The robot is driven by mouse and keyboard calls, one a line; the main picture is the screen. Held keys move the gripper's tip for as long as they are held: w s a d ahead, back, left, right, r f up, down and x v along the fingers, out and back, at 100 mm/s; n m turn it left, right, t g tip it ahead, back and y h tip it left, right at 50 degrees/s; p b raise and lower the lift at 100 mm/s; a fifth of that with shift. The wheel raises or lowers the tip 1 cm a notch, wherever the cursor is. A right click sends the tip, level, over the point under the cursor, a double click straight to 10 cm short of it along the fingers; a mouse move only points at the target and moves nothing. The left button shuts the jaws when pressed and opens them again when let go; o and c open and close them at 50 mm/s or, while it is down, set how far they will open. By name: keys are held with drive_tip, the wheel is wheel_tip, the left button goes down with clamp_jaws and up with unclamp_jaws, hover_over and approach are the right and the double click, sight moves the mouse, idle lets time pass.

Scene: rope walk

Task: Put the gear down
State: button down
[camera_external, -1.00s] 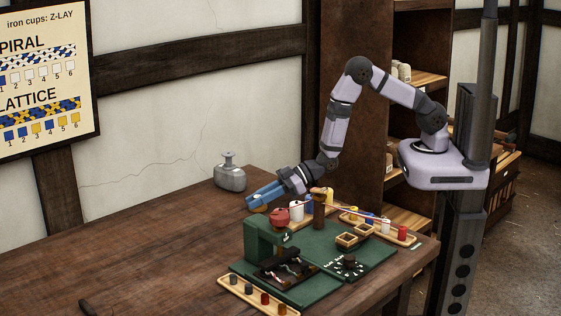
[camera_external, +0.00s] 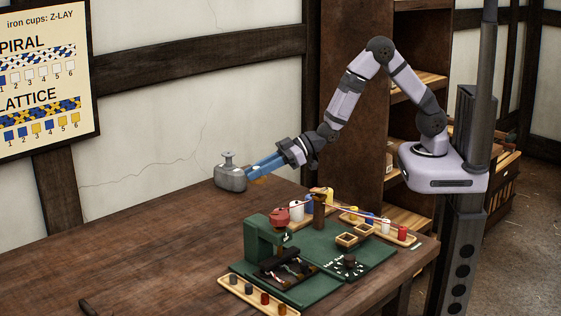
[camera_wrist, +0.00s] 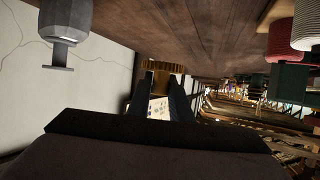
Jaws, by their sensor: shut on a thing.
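The gear (camera_wrist: 160,72) is brass-coloured and toothed, held between my fingertips in the wrist view. In the external view only a small orange-brown part of the gear (camera_external: 258,180) shows below the blue fingers. My gripper (camera_external: 253,172) is shut on it near the back edge of the wooden table (camera_external: 170,240), close to the wall. The wrist view appears upside down, with the tabletop at the top. I cannot tell whether the gear touches the table.
A grey metal canister with a knobbed top (camera_external: 230,178) stands just left of my gripper. The green machine base (camera_external: 310,240), with a red spool (camera_external: 279,216) and other spools, lies nearer the front right. The table's left middle is mostly clear.

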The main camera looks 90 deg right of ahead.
drive_tip(key=shift+n+y, duration=0.3)
drive_tip(key=a+f+b, duration=0.2)
drive_tip(key=f, duration=0.1)
drive_tip(key=a+f+b, duration=0.1)
drive_tip(key=f+b, duration=0.1)
drive_tip(key=shift+s+f, duration=0.15)
drive_tip(key=shift+s, duration=0.1)
drive_tip(key=shift+w+a+f+y+b, duration=0.15)
drive_tip(key=shift+w+a+y+b, duration=0.15)
drive_tip(key=shift+w+a+b, duration=0.5)
drive_tip(key=shift+n+g+y, duration=0.3)
drive_tip(key=shift+n, duration=0.2)
drive_tip(key=w+a+b, duration=0.1)
drive_tip(key=w+a+r, duration=0.1)
drive_tip(key=w, duration=0.1)
drive_tip(key=w+a+r+b, duration=0.1)
drive_tip(key=w+a, duration=0.1)
drive_tip(key=shift+r+b, duration=0.15)
drive_tip(key=shift+b, duration=0.2)
wheel_tip(320, 180, up, 6)
hover_over(217, 221)
drive_tip(key=a, duration=0.1)
drive_tip(key=shift+s+d+f+m+h, duration=0.1)
drive_tip(key=shift+d+f+m+h, duration=0.15)
drive_tip(key=shift+f, duration=0.3)
drive_tip(key=shift+d+f+m+h, duration=0.15)
drive_tip(key=shift+f+m+h, duration=0.15)
drive_tip(key=shift+f, duration=0.25)
drive_tip(key=shift+f, duration=4.95)
